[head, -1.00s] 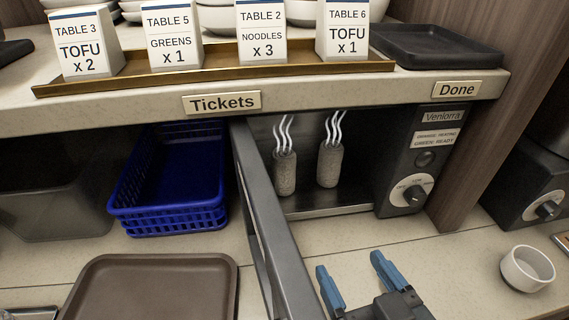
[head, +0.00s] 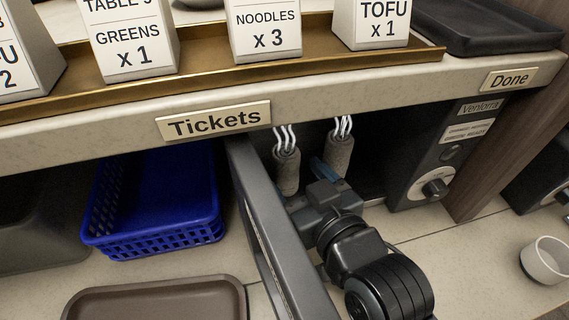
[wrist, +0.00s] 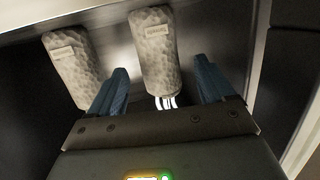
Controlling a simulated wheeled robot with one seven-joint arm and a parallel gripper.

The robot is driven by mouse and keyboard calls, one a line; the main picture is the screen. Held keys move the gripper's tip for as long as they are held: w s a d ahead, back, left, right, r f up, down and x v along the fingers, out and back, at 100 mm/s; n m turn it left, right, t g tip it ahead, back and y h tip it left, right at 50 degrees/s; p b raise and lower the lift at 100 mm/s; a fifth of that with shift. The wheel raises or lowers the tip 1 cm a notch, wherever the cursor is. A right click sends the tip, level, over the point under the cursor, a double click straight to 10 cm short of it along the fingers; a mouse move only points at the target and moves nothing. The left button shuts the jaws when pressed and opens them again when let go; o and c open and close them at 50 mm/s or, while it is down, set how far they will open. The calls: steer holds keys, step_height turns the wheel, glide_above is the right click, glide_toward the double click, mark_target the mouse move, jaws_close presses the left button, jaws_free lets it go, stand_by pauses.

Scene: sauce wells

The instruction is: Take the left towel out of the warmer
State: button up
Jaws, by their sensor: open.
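The warmer (head: 432,165) stands under the counter with its door (head: 262,215) swung open. Two pale, rolled, steaming towels stand upright inside: the left towel (head: 287,173) and the right towel (head: 339,152). My gripper (head: 312,182) reaches into the warmer, open. In the wrist view, which looks upside down, the left towel (wrist: 156,50) is between my two blue fingers (wrist: 160,68), with a gap on each side. The right towel (wrist: 74,68) is outside them, at the left. In the head view one finger shows between the towels; the other is hidden.
The open door is close on the left of my arm. A blue basket (head: 155,205) and a brown tray (head: 155,300) lie further left. The counter edge with the Tickets sign (head: 213,119) hangs above. A white cup (head: 546,260) stands at the right.

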mark_target(292, 175)
steer(key=x, duration=0.4)
steer(key=shift+w+p, duration=0.1)
steer(key=shift+p, duration=0.2)
steer(key=c, duration=1.1)
